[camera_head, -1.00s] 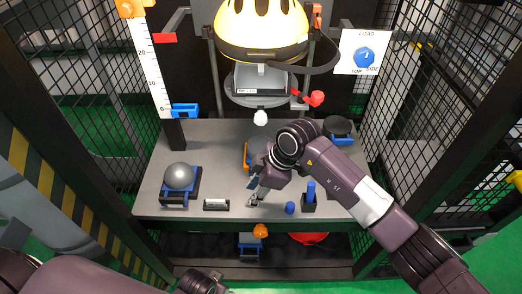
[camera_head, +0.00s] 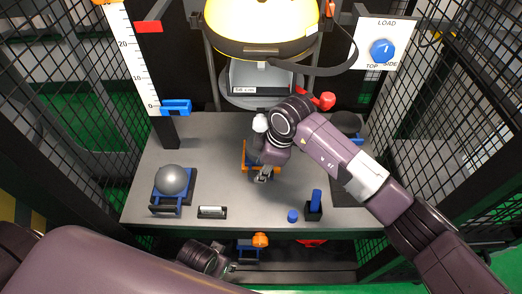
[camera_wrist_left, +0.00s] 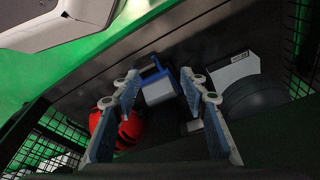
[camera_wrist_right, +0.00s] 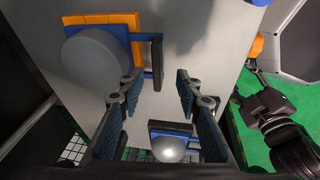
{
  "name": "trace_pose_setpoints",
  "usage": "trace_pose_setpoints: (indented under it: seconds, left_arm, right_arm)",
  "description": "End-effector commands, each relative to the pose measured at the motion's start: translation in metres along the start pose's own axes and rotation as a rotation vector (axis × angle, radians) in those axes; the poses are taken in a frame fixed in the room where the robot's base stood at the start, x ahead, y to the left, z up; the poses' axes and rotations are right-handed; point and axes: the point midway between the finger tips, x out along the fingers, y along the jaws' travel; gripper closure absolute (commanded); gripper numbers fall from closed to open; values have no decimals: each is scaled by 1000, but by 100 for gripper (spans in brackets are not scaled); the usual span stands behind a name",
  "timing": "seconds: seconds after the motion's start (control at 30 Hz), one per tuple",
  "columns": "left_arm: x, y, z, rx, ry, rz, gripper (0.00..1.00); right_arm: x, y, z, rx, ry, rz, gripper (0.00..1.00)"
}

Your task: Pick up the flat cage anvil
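A grey round-faced anvil in a blue carrier (camera_wrist_right: 95,58) with a dark handle bar (camera_wrist_right: 157,52) sits on an orange base on the bench. In the head view my right arm mostly hides it. My right gripper (camera_head: 262,178) is open and empty in front of the bar. A grey block in a blue handled carrier (camera_wrist_left: 157,88) is on the lower shelf, also seen in the head view (camera_head: 247,252). My left gripper (camera_wrist_left: 163,84) is open and empty, pointing towards it. I cannot tell for sure which is the flat cage anvil.
A ball anvil in a blue carrier (camera_head: 173,181) stands on the bench's left. A labelled bar (camera_head: 212,212), blue cap (camera_head: 292,216) and blue post (camera_head: 315,202) are near the front edge. A yellow helmet (camera_head: 262,28) hangs above. Mesh walls flank the bench.

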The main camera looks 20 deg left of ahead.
Motion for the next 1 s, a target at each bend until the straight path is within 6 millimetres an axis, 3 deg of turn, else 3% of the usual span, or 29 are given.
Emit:
trace_pose_setpoints:
  seconds: [0.33,0.67,1.0]
  left_arm:
    - [-32,-2,-16,-3,21,-3,60]
    - [-40,-2,-18,-4,23,-4,60]
    - [-40,-2,-18,-4,23,-4,60]
  right_arm:
    - [44,3,3,-1,2,-1,68]
    - [50,4,3,-1,1,1,68]
    - [50,4,3,-1,1,1,100]
